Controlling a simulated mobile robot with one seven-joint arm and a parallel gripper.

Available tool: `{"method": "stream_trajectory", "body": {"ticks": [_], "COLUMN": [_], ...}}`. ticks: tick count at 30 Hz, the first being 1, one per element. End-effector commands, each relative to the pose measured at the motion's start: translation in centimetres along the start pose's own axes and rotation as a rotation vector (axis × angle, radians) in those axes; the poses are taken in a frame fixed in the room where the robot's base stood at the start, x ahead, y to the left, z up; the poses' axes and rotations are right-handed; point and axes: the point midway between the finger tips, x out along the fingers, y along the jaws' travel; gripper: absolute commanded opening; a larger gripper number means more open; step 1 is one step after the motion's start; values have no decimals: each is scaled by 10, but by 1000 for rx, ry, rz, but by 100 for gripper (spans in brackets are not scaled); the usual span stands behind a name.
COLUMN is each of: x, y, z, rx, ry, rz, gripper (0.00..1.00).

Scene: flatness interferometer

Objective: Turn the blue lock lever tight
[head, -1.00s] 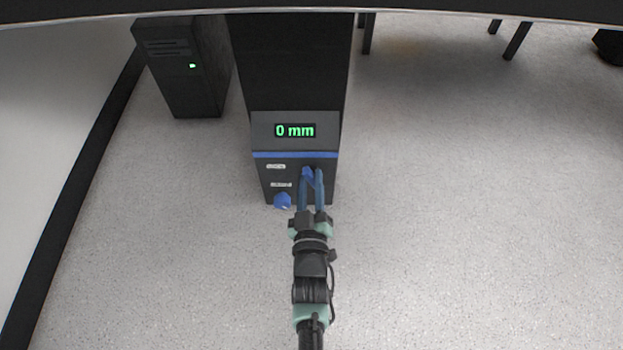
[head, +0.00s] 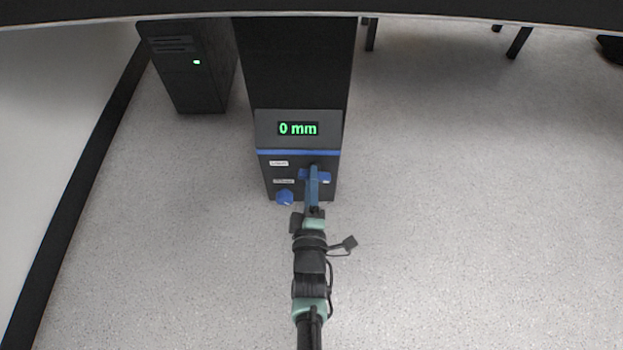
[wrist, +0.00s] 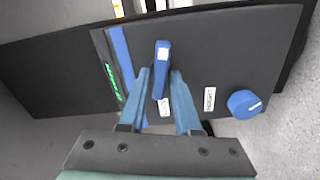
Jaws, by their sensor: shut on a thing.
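The blue lock lever (head: 325,178) is on the dark front panel of the instrument, below the blue stripe. It lies level across the panel in the head view; in the wrist view the lever (wrist: 162,57) stands upright between my fingers. My gripper (head: 313,172) is shut on the lever, with its two blue fingers stacked nearly one over the other in the head view. In the wrist view my gripper (wrist: 161,76) has one finger on each side of the lever. The fingers hide the lever's middle in the head view.
A round blue knob (head: 285,198) sits at the panel's lower left, close to my fingers. Above the panel, a display (head: 298,129) reads 0 mm in green. A dark computer tower (head: 190,70) stands to the left.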

Motion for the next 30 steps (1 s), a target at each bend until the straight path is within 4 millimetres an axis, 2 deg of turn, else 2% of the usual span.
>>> {"method": "stream_trajectory", "body": {"ticks": [12, 28, 29, 30], "x": [-1, -1, -1, -1], "y": [-2, -2, -2, -2], "z": [0, 0, 0, 1], "rx": [-180, -202, -202, -202], "ry": [0, -1, 0, -1], "rz": [-1, -1, -1, -2], "gripper": [0, 0, 35, 42]}}
